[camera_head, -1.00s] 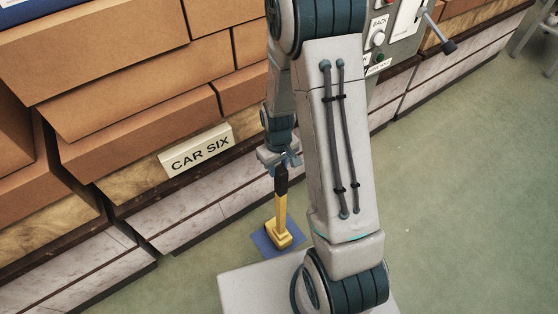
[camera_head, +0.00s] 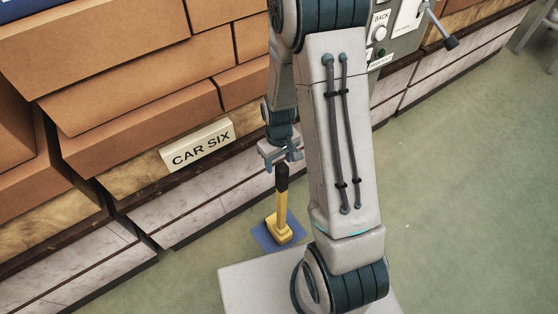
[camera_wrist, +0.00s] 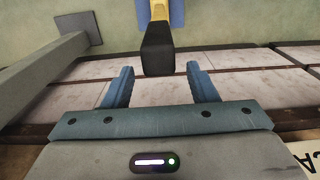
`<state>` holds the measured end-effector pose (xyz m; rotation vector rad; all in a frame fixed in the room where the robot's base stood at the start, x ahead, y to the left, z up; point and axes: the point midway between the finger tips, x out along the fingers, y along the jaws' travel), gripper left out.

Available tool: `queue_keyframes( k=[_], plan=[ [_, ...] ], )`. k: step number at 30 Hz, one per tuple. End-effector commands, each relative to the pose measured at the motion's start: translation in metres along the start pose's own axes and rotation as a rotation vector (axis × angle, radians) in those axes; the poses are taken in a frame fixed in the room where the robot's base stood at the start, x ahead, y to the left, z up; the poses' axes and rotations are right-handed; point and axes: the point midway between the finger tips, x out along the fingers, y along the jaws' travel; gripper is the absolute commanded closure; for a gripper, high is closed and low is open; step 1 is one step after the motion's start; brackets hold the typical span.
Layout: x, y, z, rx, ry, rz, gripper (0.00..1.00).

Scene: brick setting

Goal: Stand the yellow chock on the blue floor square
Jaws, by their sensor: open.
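The yellow chock (camera_head: 280,222) stands upright on the blue floor square (camera_head: 262,238), with its black-topped handle pointing up. In the wrist view the black handle end (camera_wrist: 158,50) shows just beyond and between my fingertips, with part of the blue square (camera_wrist: 177,12) behind it.
Stacked brown boxes (camera_head: 130,100) and a "CAR SIX" sign (camera_head: 198,146) line the left, above a pale panelled base. A grey control box (camera_head: 405,40) with a lever is at upper right. Green floor (camera_head: 470,200) is clear on the right.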

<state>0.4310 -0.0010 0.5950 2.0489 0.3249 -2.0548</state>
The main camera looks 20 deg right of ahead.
Motion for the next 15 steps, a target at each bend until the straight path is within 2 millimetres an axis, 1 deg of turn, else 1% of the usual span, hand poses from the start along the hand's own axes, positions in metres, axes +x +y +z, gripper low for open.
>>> queue_keyframes(
  k=[1,9,12,15],
  plan=[
    [-0.012,0.000,-0.001,0.000,0.006,0.002,0.47],
    [-0.071,0.000,-0.001,-0.001,0.006,0.002,0.47],
    [-0.089,0.000,-0.001,-0.001,0.006,0.002,0.47],
    [-0.102,0.000,-0.001,-0.001,0.005,0.001,0.47]
  ],
)
